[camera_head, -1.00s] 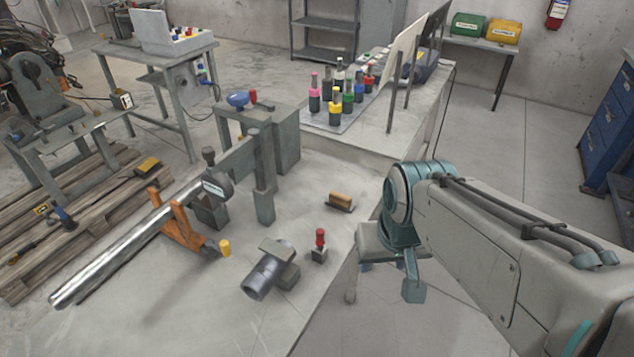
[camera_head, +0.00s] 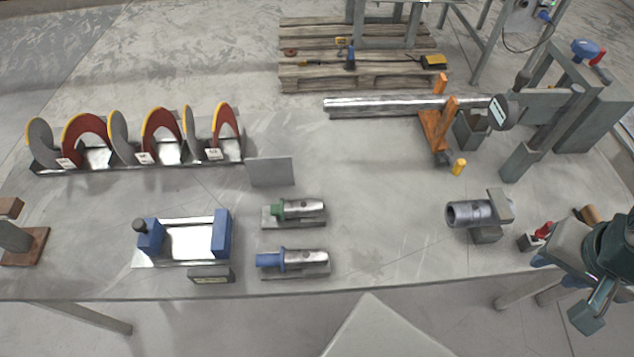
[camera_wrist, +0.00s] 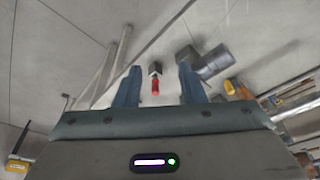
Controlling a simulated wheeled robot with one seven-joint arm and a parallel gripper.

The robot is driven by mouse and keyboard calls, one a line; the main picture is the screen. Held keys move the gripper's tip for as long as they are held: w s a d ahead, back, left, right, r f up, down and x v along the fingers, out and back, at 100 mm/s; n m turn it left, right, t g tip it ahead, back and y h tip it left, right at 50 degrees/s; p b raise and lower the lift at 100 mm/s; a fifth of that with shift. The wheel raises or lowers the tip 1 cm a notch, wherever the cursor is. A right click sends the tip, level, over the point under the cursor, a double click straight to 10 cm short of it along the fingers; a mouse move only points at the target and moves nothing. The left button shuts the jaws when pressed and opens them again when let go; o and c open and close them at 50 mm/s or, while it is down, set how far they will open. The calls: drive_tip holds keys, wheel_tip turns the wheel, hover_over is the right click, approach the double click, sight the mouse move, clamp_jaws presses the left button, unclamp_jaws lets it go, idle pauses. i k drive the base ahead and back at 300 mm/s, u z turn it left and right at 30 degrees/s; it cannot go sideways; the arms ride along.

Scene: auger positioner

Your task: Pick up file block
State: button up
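I cannot tell for sure which object is the file block. One candidate is a small dark block with a red handle (camera_head: 540,234) near the right front edge of the bench. Another is a wooden-topped piece (camera_head: 590,213), partly hidden behind my arm. My gripper (camera_head: 568,288) is at the bench's front edge, close to the red-handled block. In the wrist view my gripper (camera_wrist: 160,70) is open with two blue fingers apart and nothing held. The red-handled block (camera_wrist: 155,80) appears between the fingers, seemingly beyond them.
A grey pipe fitting (camera_head: 472,213) and a yellow peg (camera_head: 459,167) lie left of the gripper. Auger flights (camera_head: 140,140), a blue-ended fixture (camera_head: 185,240) and two cylinders on plates stand left. The bench centre is clear.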

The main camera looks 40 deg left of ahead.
sight(588, 215)
drive_tip(key=z, duration=0.3)
drive_tip(key=k, duration=0.45)
drive_tip(key=z, duration=1.25)
drive_tip(key=i, duration=1.4)
drive_tip(key=u, duration=0.45)
